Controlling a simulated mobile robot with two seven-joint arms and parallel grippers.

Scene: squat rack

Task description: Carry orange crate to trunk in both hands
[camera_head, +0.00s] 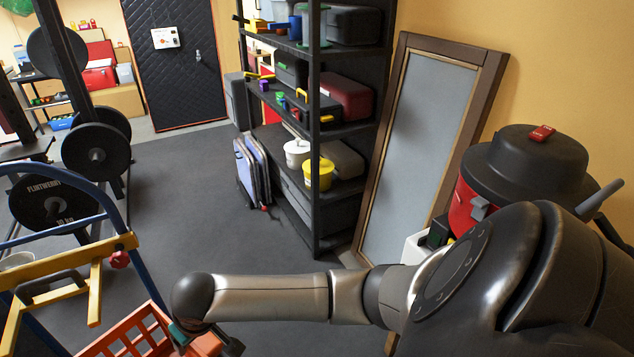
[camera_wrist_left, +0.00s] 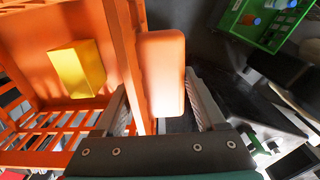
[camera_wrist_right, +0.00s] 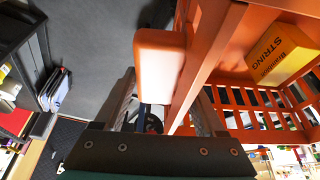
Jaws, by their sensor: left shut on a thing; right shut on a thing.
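The orange crate (camera_head: 136,330) shows at the bottom of the head view, partly cut off by the frame edge. In the left wrist view my left gripper (camera_wrist_left: 160,105) is shut on the crate's side at a block-like handle (camera_wrist_left: 162,72). In the right wrist view my right gripper (camera_wrist_right: 165,105) is shut on a matching handle (camera_wrist_right: 160,65) on the crate's wall (camera_wrist_right: 205,60). A yellow box (camera_wrist_right: 283,56) marked STRING lies inside the crate and also shows in the left wrist view (camera_wrist_left: 76,70). The trunk cannot be made out.
A black shelf rack (camera_head: 313,130) with cases and pots stands ahead. A framed panel (camera_head: 425,140) leans on the wall beside it. A lidded bin (camera_head: 525,165) is at right. Weight plates (camera_head: 97,150) and a blue frame (camera_head: 115,225) stand at left. The middle floor (camera_head: 185,200) is clear.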

